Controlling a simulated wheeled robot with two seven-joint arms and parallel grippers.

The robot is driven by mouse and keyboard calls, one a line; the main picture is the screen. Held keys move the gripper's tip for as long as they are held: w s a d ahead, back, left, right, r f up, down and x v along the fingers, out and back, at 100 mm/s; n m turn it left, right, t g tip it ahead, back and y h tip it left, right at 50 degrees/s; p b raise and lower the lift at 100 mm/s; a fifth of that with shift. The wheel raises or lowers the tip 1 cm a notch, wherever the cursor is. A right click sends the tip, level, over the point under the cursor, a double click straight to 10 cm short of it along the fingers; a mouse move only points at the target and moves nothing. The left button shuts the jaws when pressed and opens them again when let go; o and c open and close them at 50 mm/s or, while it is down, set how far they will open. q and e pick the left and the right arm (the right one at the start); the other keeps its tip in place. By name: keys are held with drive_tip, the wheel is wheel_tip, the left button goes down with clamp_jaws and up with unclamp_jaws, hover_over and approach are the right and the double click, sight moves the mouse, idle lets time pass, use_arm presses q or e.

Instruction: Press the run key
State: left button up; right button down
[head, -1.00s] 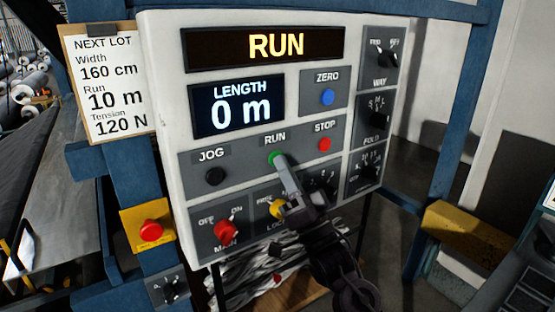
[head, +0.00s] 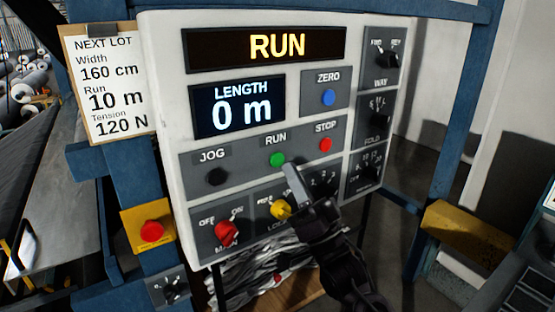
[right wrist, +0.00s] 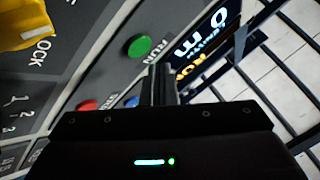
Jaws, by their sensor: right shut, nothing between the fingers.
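The green run key (head: 277,159) sits under the RUN label on the grey control panel (head: 160,100). It also shows in the right wrist view (right wrist: 139,46), just beyond my fingertips. My right gripper (head: 290,170) is shut and empty. Its tips are just below and right of the run key and appear apart from it; the key shows whole in both views. The upper display (head: 276,45) reads RUN in yellow. The length display (head: 238,104) reads 0 m. My left gripper is not in view.
Around the run key are the black jog key (head: 217,176), the red stop key (head: 325,144) and the blue zero key (head: 328,97). A yellow knob (head: 281,209) and a red main switch (head: 227,231) sit below. A red button (head: 151,231) is at the lower left.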

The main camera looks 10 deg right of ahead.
drive_tip(key=s, duration=0.1)
drive_tip(key=s+d, duration=0.1)
drive_tip(key=s, duration=0.1)
drive_tip(key=shift+s+d, duration=0.15)
drive_tip(key=shift+s, duration=0.15)
idle(0.5)
